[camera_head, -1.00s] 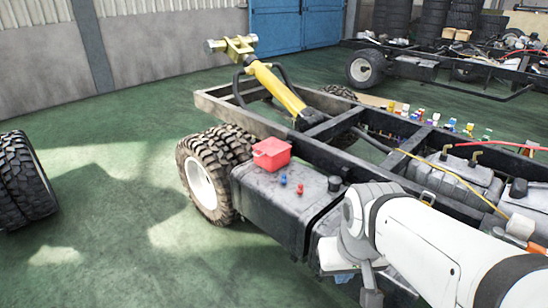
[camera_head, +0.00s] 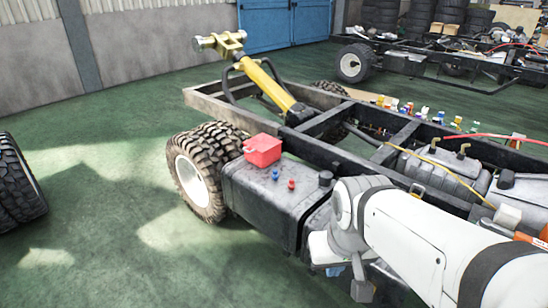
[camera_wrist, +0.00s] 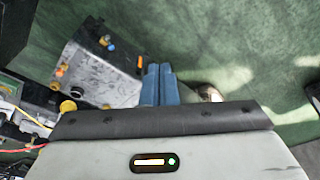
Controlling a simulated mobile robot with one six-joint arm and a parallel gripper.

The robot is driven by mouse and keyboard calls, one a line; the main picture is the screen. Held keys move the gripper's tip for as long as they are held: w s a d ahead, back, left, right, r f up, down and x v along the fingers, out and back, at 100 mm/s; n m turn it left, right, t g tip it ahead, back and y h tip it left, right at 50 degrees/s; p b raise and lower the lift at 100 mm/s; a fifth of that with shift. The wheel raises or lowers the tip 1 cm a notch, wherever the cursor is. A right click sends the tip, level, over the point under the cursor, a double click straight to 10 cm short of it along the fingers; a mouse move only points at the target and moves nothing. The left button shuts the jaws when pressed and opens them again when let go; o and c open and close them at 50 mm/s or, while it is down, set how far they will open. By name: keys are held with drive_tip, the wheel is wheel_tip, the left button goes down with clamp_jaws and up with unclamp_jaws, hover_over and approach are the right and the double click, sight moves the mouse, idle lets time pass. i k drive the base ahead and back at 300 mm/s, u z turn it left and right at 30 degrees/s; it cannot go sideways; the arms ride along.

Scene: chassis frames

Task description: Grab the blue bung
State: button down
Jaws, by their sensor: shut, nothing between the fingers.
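The blue bung (camera_head: 275,174) is a small blue piece standing on the flat top of the black tank (camera_head: 252,193) in the head view. A similar red bung (camera_head: 291,184) stands just to its right. My gripper shows in the wrist view (camera_wrist: 158,70) as two blue fingers pressed together, with nothing between them. In the head view my arm is right of the tank, and the fingers are mostly hidden. The gripper is apart from the blue bung.
A red box (camera_head: 262,150) sits on the tank behind the bungs, and a black cap (camera_head: 326,178) stands to their right. The chassis frame (camera_head: 330,119) runs behind the tank. Several coloured bottles stand farther back. Green floor (camera_head: 110,215) is free at the left.

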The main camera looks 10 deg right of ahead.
sight(275, 176)
drive_tip(key=z, duration=0.05)
drive_tip(key=k, duration=0.5)
drive_tip(key=u, duration=0.55)
drive_tip(key=i, duration=1.6)
drive_tip(key=z, duration=0.2)
drive_tip(key=i, duration=0.95)
drive_tip(key=z, duration=0.6)
drive_tip(key=k, duration=0.8)
drive_tip(key=z, duration=0.15)
drive_tip(key=i, duration=0.8)
